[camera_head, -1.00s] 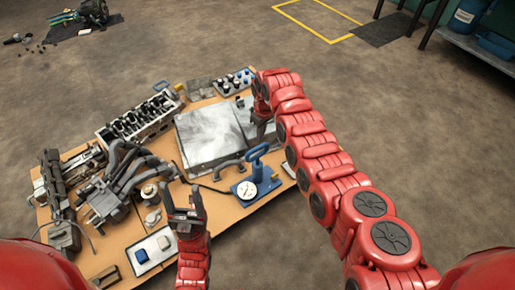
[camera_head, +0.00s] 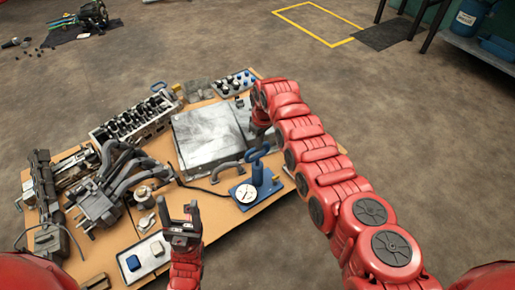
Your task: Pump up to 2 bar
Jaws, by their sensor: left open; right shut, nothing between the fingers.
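A blue hand pump (camera_head: 258,174) stands upright on a blue base plate near the workbench's right front edge. Its blue handle is on top, and a round white gauge (camera_head: 246,194) sits beside it on the plate; the needle is too small to read. My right gripper (camera_head: 260,139) points down just behind the pump handle. It is shut and empty, partly hidden by its own arm; I cannot tell whether it touches the handle. My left gripper (camera_head: 181,212) is open and empty, left of the gauge and apart from the pump.
The wooden workbench (camera_head: 215,212) holds a grey metal box (camera_head: 208,135), an engine block (camera_head: 135,118), hoses and machine parts on the left. A tray (camera_head: 147,257) with a blue and a white block lies at the front. A black hose (camera_head: 205,188) runs left from the pump.

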